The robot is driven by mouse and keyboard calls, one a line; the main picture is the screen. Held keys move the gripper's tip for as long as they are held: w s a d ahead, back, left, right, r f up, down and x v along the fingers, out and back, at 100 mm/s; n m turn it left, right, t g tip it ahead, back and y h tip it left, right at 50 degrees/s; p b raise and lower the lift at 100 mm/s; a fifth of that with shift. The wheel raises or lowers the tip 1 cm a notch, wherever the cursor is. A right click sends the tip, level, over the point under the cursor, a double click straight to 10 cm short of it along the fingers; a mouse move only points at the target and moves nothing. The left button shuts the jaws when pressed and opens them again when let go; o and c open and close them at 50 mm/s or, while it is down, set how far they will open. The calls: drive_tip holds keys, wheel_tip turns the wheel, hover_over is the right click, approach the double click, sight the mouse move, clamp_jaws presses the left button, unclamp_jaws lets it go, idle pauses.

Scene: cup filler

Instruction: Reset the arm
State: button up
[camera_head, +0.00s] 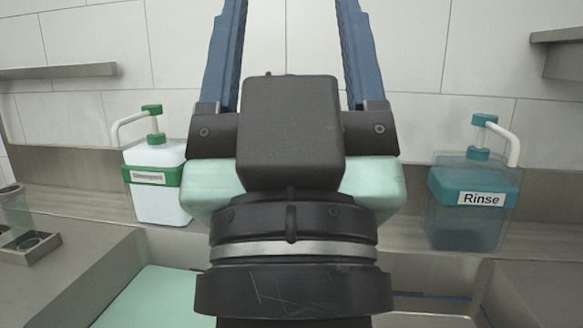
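My gripper (288,15) fills the middle of the head view and points up and away. Its two long blue fingers stand wide apart, with only the tiled wall showing between them. The fingertips run past the top edge of the picture. The dark wrist and gripper body hide much of what lies behind them. No object shows between the visible parts of the fingers.
A white dispenser with a green band (157,195) stands left on the ledge. A teal dispenser labelled "Rinse" (470,222) stands right. A pale green block (375,182) is partly hidden behind my wrist. Sink basins lie below. Shelves (60,71) jut from the wall.

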wheel_tip(320, 180, up, 21)
drive_tip(key=p, duration=2)
drive_tip(key=shift+s+p, duration=0.3)
drive_tip(key=shift+f, duration=0.1)
